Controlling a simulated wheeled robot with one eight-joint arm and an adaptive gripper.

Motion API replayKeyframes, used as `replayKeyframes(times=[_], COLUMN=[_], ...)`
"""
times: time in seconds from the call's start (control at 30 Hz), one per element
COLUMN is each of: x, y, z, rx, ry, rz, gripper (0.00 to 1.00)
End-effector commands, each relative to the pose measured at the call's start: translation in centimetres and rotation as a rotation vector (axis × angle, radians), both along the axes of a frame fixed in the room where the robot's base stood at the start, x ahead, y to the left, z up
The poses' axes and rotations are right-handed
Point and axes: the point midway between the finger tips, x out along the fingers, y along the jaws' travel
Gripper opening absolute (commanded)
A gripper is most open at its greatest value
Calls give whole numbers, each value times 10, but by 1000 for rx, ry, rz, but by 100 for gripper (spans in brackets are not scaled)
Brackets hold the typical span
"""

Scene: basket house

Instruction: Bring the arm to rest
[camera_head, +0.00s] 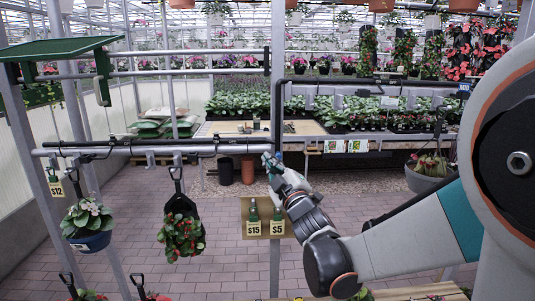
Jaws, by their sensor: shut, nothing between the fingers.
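My arm comes in from the right edge and bends up toward the middle of the view. My gripper (272,160) is at its end, just left of the picture's middle, pointing up and away. It is small in the view and appears shut, with no object seen in it. It is close to the dark upright pole (277,105) and near the right end of the horizontal hanging rail (130,148); whether it touches either cannot be told.
A blue hanging pot (90,241) and a black hanging basket (182,230) hang at left. A grey hanging pot (430,178) is at right. Plant benches (345,146) stand behind. The brick floor (225,265) is open.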

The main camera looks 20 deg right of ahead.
Motion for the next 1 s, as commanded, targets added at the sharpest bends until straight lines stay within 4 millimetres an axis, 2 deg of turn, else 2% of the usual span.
replayKeyframes(times=[0.1,0.37,0.53,0.77,1.0], x=[-9,-16,-38,-93,-175], y=[-1,-3,-12,-16,2], z=[-2,-7,-26,-79,-149], rx=[0,32,170,415,650], ry=[0,28,154,403,689], rz=[-1,-17,-83,-187,-277], gripper=[0,0,0,0,0])
